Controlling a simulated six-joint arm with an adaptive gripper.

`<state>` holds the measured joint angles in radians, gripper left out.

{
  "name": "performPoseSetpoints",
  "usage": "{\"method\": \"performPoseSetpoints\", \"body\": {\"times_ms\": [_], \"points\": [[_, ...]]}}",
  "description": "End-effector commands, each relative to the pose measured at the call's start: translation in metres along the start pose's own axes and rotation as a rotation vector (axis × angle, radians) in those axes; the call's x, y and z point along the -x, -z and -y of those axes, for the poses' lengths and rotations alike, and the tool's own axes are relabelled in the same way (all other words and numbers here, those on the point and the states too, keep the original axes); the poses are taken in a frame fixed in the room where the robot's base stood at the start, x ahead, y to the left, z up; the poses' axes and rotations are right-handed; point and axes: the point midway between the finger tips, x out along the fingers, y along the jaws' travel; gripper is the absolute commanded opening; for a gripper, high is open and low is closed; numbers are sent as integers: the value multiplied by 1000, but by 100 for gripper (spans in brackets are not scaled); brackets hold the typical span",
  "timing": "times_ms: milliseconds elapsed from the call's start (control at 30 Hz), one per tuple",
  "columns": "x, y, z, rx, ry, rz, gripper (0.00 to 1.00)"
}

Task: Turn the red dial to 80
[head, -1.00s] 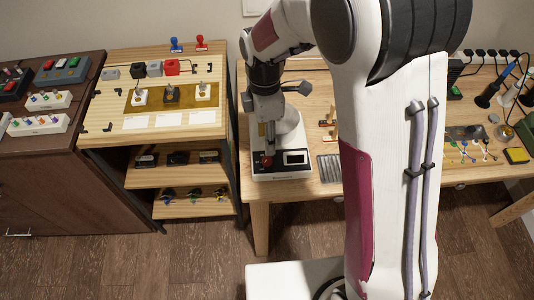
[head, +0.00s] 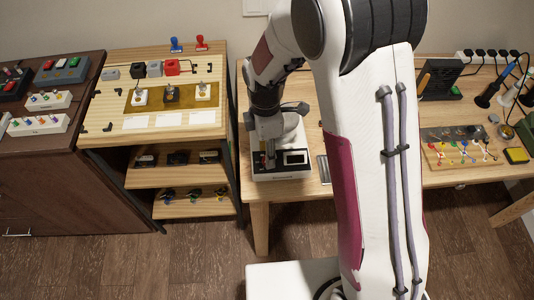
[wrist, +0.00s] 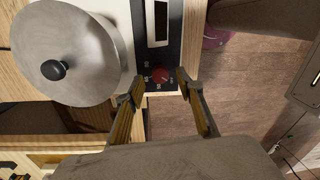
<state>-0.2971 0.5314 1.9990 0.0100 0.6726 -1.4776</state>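The red dial (wrist: 162,74) sits on the black front panel of a white device (wrist: 118,18), with small pale scale marks around it. I cannot read its setting. My gripper (wrist: 154,87) is open, with its two fingertips on either side of the dial in the wrist view; whether they touch it I cannot tell. In the head view my gripper (head: 270,158) is over the left part of the device's front and mostly hides the dial. The device's display window (head: 295,157) is to the right of the dial there; its reading is not legible.
A round metal lid with a black knob (wrist: 55,70) covers the device's top. A wooden workbench (head: 285,190) carries the device near its front edge. A shelf unit (head: 180,190) stands to the left. A board with colourful small parts (head: 455,150) lies at the right.

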Motion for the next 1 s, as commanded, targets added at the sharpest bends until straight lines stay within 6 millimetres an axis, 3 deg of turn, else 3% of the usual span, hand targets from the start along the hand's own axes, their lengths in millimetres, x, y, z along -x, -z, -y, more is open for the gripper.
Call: {"method": "performPoseSetpoints", "body": {"times_ms": [200, 567, 700, 1000], "points": [[-14, 0, 0, 0, 1, 0, 37], [-17, 0, 0, 0, -1, 0, 37], [-17, 0, 0, 0, -1, 0, 0], [-17, 0, 0, -8, -1, -1, 0]]}}
